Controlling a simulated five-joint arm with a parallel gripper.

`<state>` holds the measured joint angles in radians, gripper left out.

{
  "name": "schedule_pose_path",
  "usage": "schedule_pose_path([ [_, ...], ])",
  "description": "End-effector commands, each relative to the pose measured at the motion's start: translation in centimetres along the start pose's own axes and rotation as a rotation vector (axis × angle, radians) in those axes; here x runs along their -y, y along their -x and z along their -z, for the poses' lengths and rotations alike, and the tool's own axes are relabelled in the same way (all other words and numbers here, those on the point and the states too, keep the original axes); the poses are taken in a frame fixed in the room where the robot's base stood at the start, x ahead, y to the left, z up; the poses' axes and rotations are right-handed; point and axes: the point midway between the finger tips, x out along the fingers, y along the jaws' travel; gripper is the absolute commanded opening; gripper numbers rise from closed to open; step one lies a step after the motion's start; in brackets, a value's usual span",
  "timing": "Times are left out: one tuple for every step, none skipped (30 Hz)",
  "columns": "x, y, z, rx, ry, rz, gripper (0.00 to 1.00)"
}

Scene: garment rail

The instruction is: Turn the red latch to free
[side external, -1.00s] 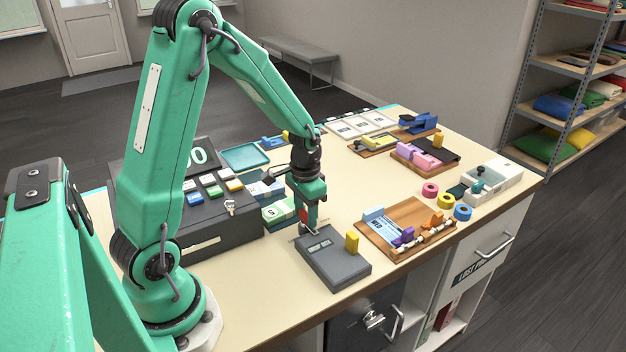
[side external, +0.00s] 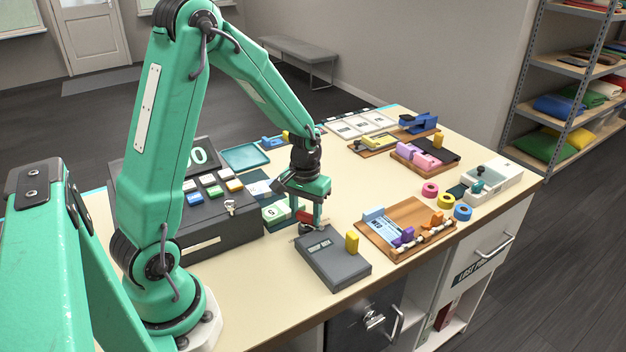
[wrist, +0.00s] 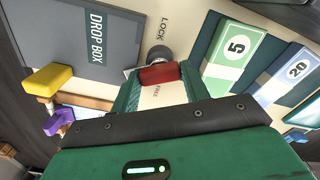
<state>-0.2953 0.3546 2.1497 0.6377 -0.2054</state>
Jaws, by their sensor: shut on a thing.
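The red latch (wrist: 159,74) sits between the two fingers of my gripper (wrist: 158,82), which is shut on it. A grey round knob (wrist: 159,55) is right beside the latch. In the side view, my gripper (side external: 308,222) points down at the counter behind the dark drop box (side external: 333,259), and a bit of the red latch (side external: 305,215) shows between the fingers. The latch's base is mostly hidden there.
The drop box, with a yellow block (side external: 352,243) at its edge, is close in front of my gripper. The cash register (side external: 215,220) and green note stacks (side external: 276,212) are close on the left. A wooden board (side external: 408,226) lies to the right.

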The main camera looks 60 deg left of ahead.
Motion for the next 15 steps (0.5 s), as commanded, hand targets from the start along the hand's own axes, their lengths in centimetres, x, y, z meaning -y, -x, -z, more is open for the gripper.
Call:
schedule_pose_path([
  [-0.01, 0.07, 0.04, -0.001, 0.045, 0.000, 0.23],
  [-0.01, 0.08, 0.04, -0.001, 0.074, 0.000, 0.23],
  [-0.01, 0.08, 0.04, -0.001, 0.111, 0.000, 0.23],
  [-0.01, 0.08, 0.04, -0.001, 0.140, 0.000, 0.23],
  [-0.01, 0.08, 0.04, -0.001, 0.169, 0.000, 0.23],
  [-0.01, 0.08, 0.04, -0.001, 0.206, 0.000, 0.23],
  [-0.01, 0.08, 0.04, -0.001, 0.235, 0.000, 0.23],
  [-0.01, 0.09, 0.04, -0.001, 0.264, 0.000, 0.23],
  [-0.01, 0.09, 0.04, -0.001, 0.301, 0.000, 0.23],
  [-0.01, 0.09, 0.04, -0.001, 0.330, 0.000, 0.23],
  [-0.01, 0.09, 0.04, -0.001, 0.359, 0.000, 0.23],
  [0.00, 0.09, 0.05, -0.001, 0.396, -0.001, 0.23],
  [0.00, 0.09, 0.05, -0.001, 0.425, -0.001, 0.23],
  [0.00, 0.09, 0.05, -0.001, 0.454, -0.001, 0.23],
  [0.00, 0.09, 0.05, -0.001, 0.491, -0.001, 0.23],
])
